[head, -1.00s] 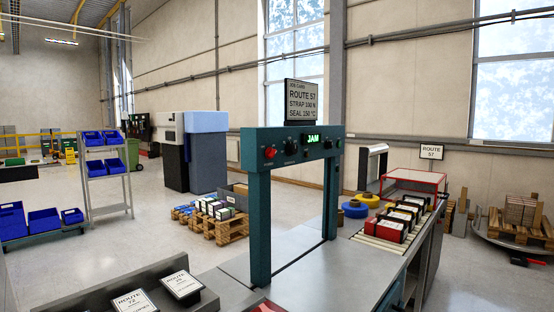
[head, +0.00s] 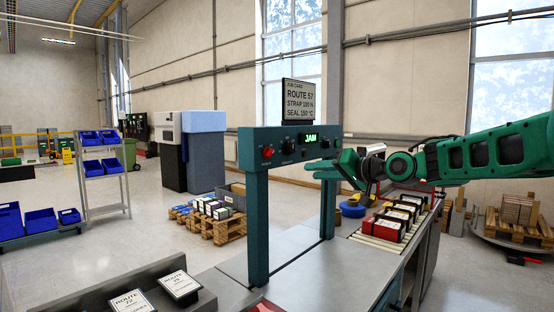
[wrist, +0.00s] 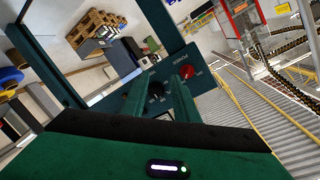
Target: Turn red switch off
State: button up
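The red switch (head: 267,152) is a round red knob at the left end of the teal panel (head: 300,147) on the strapping arch. In the wrist view the red switch (wrist: 187,71) shows just beyond my fingers, with a dark knob (wrist: 155,88) beside it. My gripper (head: 318,170) is in front of the right part of the panel, to the right of the red switch and apart from it. Its two green fingers (wrist: 157,95) look parted with nothing between them. The exact angle of the switch is too small to read.
Red and dark boxes (head: 381,229) stand on the rollers at right.

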aim_at(272, 154)
jog(key=w+a+r+y, duration=0.1)
jog(key=w+a, duration=0.1)
jog(key=a, duration=0.2)
jog(key=w+a+r, duration=0.1)
jog(key=w+a, duration=0.2)
jog(key=a, duration=0.1)
jog(key=w+a+r+y, duration=0.1)
jog(key=w+a, duration=0.1)
jog(key=a, duration=0.3)
jog(key=shift+w+a+r+n+y, duration=0.1)
jog(key=shift+w+r+n+y, duration=0.1)
jog(key=shift+r+n+y, duration=0.15)
grip_shut()
